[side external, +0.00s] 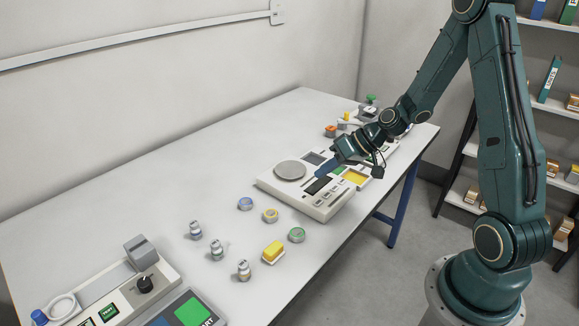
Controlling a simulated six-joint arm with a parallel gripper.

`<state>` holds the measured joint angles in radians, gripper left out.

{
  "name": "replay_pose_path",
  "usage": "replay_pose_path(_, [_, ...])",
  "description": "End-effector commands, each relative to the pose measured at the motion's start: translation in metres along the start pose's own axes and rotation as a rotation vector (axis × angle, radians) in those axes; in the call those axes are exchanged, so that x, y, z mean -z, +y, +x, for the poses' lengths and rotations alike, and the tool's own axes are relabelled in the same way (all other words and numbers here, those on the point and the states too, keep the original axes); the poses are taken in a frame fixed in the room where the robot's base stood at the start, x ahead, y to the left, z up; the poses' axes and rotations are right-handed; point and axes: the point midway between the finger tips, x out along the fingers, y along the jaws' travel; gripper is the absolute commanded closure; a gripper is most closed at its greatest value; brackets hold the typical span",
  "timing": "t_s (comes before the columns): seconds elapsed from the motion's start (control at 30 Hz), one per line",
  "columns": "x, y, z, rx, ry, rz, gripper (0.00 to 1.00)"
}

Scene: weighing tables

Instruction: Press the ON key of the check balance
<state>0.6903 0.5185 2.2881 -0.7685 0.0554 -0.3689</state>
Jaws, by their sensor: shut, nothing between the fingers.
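A white balance (271,184) with a round grey pan (290,170) sits in the middle of the table. It has a dark display (317,185) and a row of small keys (326,198) near its front right edge. The key labels are too small to read, so I cannot tell which is ON. My gripper (321,172) is shut and empty, reaching in from the right over the balance, close to the display. I cannot tell whether its tip touches anything.
Several small jars and weights, with a yellow block (273,251), stand left of the balance. The table's left middle is clear.

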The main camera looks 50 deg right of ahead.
Motion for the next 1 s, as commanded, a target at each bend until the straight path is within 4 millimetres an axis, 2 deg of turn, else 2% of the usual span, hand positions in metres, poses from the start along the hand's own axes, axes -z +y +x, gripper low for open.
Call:
replay_pose_path(0.5, [-0.027, 0.026, 0.036, 0.001, -0.003, 0.001, 1.0])
replay_pose_path(1.0, [-0.034, 0.033, 0.046, 0.0, -0.001, -0.001, 1.0])
